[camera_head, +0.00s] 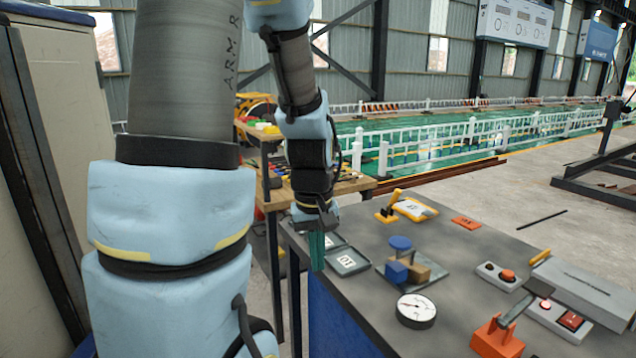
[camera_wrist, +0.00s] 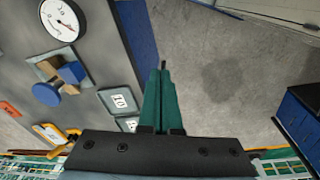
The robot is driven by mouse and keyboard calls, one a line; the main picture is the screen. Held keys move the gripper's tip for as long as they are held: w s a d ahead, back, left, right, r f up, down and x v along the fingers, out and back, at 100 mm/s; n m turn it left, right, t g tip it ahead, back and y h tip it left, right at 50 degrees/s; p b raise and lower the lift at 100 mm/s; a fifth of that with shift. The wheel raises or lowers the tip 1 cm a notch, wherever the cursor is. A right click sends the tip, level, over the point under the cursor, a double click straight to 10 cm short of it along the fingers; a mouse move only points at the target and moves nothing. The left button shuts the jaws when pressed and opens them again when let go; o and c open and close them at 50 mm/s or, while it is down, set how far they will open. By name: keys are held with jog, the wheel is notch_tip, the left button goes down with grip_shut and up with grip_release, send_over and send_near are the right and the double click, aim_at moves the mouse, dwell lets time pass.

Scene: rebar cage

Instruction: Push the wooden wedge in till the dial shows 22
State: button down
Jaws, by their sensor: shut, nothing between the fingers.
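The wooden wedge (camera_head: 430,268) is a tan block on a grey plate (camera_head: 432,283) on the dark bench, beside a blue block (camera_head: 397,272) and a blue round knob (camera_head: 400,243). In the wrist view tan wood (camera_wrist: 48,68) shows beside the blue block (camera_wrist: 73,72) and knob (camera_wrist: 46,94). The round white dial (camera_head: 416,308) sits nearer the front; it also shows in the wrist view (camera_wrist: 61,20). Its needle is too small to read exactly. My gripper (camera_head: 317,262), with green fingers (camera_wrist: 160,85), is shut and empty beyond the bench's left edge, left of the wedge and apart from it.
Number cards (camera_head: 347,261) lie near the bench's left edge. A yellow clamp-like tool (camera_head: 388,214), a button box (camera_head: 500,274), a red switch (camera_head: 571,321) and an orange stand with a lever (camera_head: 497,338) occupy the bench. Open floor lies beside the bench (camera_wrist: 215,70).

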jog(key=s+a+m, duration=0.3)
jog(key=a, duration=0.3)
jog(key=shift+a+r+t, duration=0.3)
jog(key=shift+r, duration=0.15)
jog(key=shift+d, duration=0.1)
dwell(0.9)
